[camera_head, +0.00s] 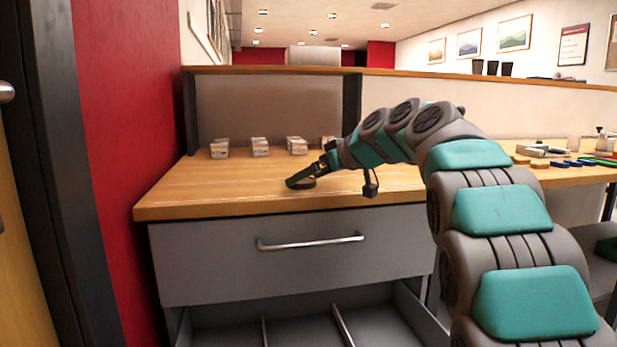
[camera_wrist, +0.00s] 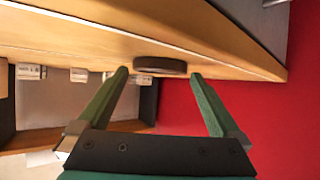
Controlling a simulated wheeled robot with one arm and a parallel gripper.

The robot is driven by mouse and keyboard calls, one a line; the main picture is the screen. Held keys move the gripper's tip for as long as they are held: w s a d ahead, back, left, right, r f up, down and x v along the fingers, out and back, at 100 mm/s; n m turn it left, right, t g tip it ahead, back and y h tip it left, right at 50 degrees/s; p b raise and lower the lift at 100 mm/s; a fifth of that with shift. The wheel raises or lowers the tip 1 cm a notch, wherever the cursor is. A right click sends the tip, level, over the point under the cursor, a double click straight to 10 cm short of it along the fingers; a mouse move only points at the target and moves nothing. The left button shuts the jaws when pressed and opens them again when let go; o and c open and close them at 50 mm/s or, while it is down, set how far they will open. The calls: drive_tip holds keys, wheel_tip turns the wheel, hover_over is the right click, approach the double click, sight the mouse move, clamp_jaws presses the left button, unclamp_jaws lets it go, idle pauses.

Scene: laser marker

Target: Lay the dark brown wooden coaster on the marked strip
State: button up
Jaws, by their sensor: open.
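The dark brown round coaster (camera_wrist: 160,66) shows nearly edge-on in the wrist view, against the wooden counter top. It sits between the tips of my open gripper (camera_wrist: 159,74), with a gap on each side. In the head view, my gripper (camera_head: 301,182) is low over the front part of the counter, and the coaster (camera_head: 307,184) shows as a dark shape at its fingers. I cannot tell whether the coaster rests fully on the wood.
Several small white boxes (camera_head: 260,147) stand along the back of the counter (camera_head: 190,190). A red wall (camera_head: 120,120) borders the left. Below, a closed drawer (camera_head: 200,260) has a bar handle, and an open divided drawer (camera_head: 300,330) sticks out. A cluttered table (camera_head: 560,178) is at right.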

drive_tip(key=v, duration=1.1)
drive_tip(key=shift+s+d, duration=0.2)
drive_tip(key=shift+s, duration=0.05)
drive_tip(key=shift+r, duration=0.1)
drive_tip(key=shift+c, duration=0.2)
idle(0.6)
